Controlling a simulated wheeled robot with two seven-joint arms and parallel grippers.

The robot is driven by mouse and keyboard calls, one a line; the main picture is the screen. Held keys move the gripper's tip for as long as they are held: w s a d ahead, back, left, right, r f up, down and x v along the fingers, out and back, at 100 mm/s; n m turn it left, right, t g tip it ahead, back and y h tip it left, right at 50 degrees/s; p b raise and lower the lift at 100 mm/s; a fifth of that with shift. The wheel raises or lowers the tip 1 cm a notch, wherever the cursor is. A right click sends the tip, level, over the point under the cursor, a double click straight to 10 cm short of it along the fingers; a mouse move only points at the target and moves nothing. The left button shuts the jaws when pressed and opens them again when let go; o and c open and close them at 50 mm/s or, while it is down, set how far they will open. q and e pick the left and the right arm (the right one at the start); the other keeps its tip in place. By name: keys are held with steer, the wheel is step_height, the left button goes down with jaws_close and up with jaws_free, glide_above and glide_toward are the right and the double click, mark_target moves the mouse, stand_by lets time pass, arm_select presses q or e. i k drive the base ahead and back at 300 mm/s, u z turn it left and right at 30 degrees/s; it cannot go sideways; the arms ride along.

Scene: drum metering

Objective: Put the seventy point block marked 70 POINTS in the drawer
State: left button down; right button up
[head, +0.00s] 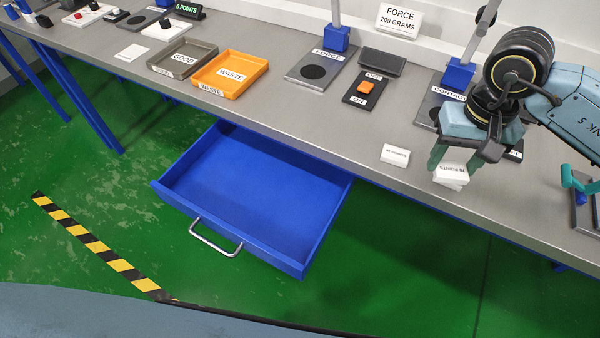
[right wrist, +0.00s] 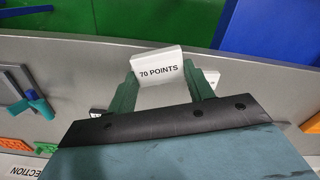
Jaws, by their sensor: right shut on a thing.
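The white block marked 70 POINTS (right wrist: 158,70) is between the fingers of my right gripper (right wrist: 162,88), its label facing the wrist camera. In the head view my right gripper (head: 452,160) is shut on this block (head: 451,177) near the bench's front edge; I cannot tell how far it is above the top. The blue drawer (head: 187,211) is pulled out under the bench, empty, left of and below the gripper. It also shows in the right wrist view (right wrist: 258,30). My left gripper is not in view.
Another white block (head: 395,154) with a small label lies on the bench (head: 330,137) left of the gripper. An orange WASTE tray (head: 263,68) and a grey GOOD tray (head: 210,48) stand behind the drawer. A switch box (head: 365,90) and stands line the back.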

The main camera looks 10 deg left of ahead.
mark_target(261, 185)
steer(key=u, duration=2.15)
steer(key=i, duration=2)
steer(key=z, duration=2.95)
